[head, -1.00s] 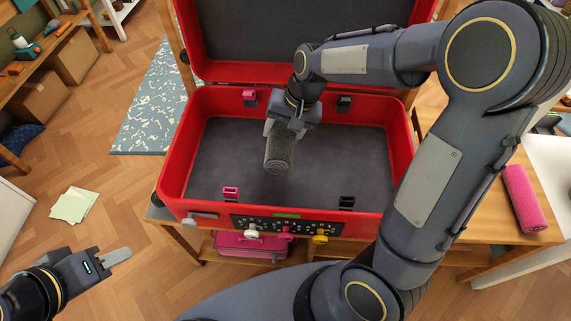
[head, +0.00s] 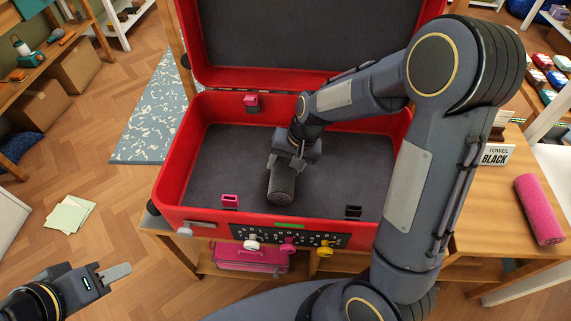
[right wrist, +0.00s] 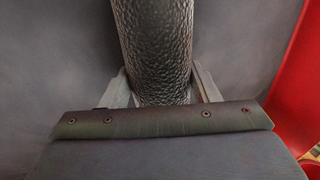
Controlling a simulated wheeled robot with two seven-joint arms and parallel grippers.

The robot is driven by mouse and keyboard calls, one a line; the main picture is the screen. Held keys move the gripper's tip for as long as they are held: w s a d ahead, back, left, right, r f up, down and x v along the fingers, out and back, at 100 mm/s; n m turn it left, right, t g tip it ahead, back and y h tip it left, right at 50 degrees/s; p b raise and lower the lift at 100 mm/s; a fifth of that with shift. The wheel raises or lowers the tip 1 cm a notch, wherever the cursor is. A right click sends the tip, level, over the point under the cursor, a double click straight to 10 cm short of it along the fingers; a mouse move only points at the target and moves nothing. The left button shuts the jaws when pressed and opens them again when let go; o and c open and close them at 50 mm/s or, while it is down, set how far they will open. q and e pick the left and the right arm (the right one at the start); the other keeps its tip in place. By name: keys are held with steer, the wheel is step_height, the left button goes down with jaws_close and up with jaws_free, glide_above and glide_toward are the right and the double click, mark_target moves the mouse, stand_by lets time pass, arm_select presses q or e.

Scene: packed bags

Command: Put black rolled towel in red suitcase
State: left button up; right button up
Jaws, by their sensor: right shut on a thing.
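The black rolled towel (head: 281,186) is in my right gripper (head: 285,165), inside the open red suitcase (head: 171,190). In the right wrist view the towel (right wrist: 152,45) stands between the two fingers (right wrist: 160,88), which are shut on it. The towel is tilted over the suitcase's dark grey floor; I cannot tell whether it touches the floor. The suitcase lies open on a wooden table, lid raised at the back. My left gripper (head: 116,273) is at the lower left, away from the suitcase, over the floor; whether its jaws are apart is unclear.
A pink rolled towel (head: 539,209) lies on the table at the right, near a sign reading "TOWEL BLACK" (head: 494,155). A pink case (head: 250,258) sits on a shelf under the suitcase. The suitcase floor around the towel is clear.

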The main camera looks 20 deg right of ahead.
steer(key=shift+f, duration=0.2)
steer(key=o, duration=1.1)
steer(key=shift+r, duration=0.1)
steer(key=shift+r, duration=0.2)
steer(key=p+v, duration=0.4)
steer(key=v, duration=0.7)
steer(key=s+r+n+t, duration=0.1)
steer(key=s+r+t, duration=0.1)
steer(key=s, duration=0.7)
steer(key=s+r+n+t, duration=0.2)
steer(key=s+r, duration=0.2)
steer(key=s, duration=0.6)
steer(key=shift+r+n+y, duration=0.15)
steer(key=shift+n+y, duration=0.15)
